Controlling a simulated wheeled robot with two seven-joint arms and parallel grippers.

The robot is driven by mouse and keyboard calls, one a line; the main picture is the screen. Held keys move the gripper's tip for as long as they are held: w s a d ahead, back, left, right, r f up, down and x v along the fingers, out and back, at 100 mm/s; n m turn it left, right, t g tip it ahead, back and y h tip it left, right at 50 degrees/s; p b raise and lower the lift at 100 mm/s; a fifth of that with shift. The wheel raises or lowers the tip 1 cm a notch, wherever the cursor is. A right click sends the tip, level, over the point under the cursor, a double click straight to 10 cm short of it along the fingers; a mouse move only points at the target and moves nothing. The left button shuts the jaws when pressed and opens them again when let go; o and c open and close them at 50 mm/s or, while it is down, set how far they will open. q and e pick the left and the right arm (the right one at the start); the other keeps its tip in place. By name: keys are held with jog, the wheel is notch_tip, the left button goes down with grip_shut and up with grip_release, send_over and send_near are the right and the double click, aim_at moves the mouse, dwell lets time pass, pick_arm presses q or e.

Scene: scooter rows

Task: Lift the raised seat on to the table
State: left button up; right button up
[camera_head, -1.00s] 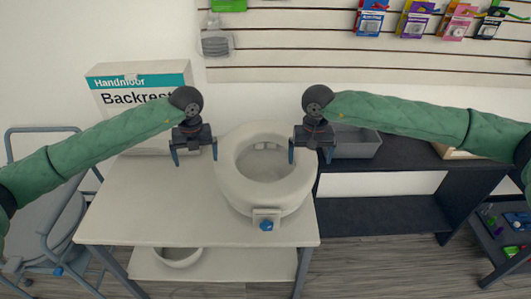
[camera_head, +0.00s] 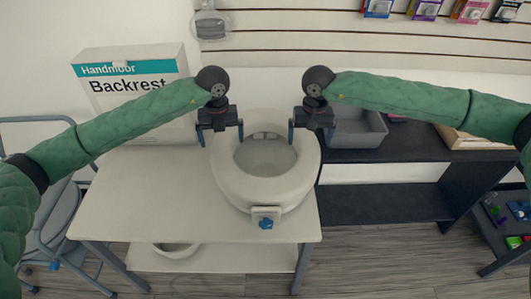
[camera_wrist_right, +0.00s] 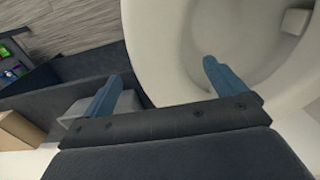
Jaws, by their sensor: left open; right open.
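The white raised seat (camera_head: 228,181) sits on the right part of the white table (camera_head: 140,215), its blue knob (camera_head: 266,223) facing the front. My left gripper (camera_head: 221,140) is open at the seat's back left, with one finger at the rim. My right gripper (camera_head: 310,137) is open at the seat's back right. In the right wrist view the seat (camera_wrist_right: 180,75) fills the upper right. My right gripper's two fingers (camera_wrist_right: 160,88) are apart there, one over the seat's rim and one outside it. I cannot tell whether any finger touches the seat.
A Handmoor Backrest box (camera_head: 130,65) stands at the table's back left. Right of the table is a dark shelf (camera_head: 390,205) with a grey bin (camera_head: 357,130). A grey-framed chair (camera_head: 50,215) stands at the left. A white ring-shaped item (camera_head: 175,250) lies on the lower shelf.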

aim_at(223, 145)
pick_arm(q)
jog(key=shift+s+f, duration=0.1)
jog(key=shift+f, duration=0.35)
pick_arm(e)
jog(key=shift+s+f, duration=0.1)
jog(key=shift+f, duration=0.4)
pick_arm(q)
jog(key=shift+f, duration=2.85)
pick_arm(e)
jog(key=shift+f, duration=2.85)
pick_arm(q)
jog(key=c, duration=1.8)
pick_arm(e)
jog(key=c, duration=1.8)
pick_arm(q)
jog(key=shift+o, duration=0.2)
